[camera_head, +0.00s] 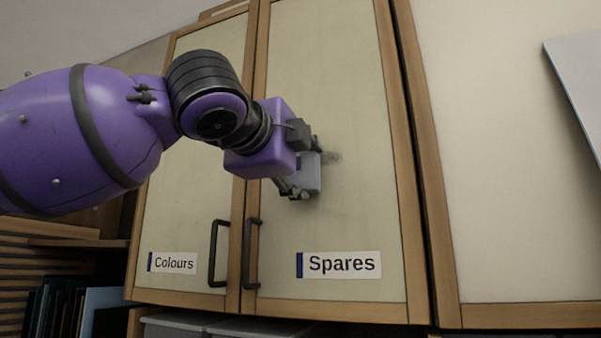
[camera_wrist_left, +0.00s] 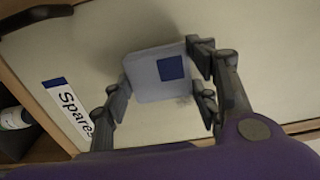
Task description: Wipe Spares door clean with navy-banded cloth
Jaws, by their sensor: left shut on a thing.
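The Spares door (camera_head: 350,215) is a pale panel in a wooden frame, with a "Spares" label near its bottom. A dark smudge (camera_head: 333,157) shows on it just right of the cloth, and fainter grey lies below. My left gripper (camera_head: 305,172) is at the door, shut on a pale grey-blue folded cloth (camera_head: 311,180). In the left wrist view the cloth (camera_wrist_left: 148,82) sits between the fingers with a navy patch on it, and a bit of smudge (camera_wrist_left: 184,100) shows beside its edge. I cannot tell whether the cloth touches the door. My right gripper is not in view.
The Colours door (camera_head: 190,150) is to the left. Dark handles (camera_head: 252,254) stand out from both doors near their lower inner corners. Grey bins (camera_head: 180,325) and books (camera_head: 60,308) are below. A pale panel (camera_head: 580,85) is at the far right.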

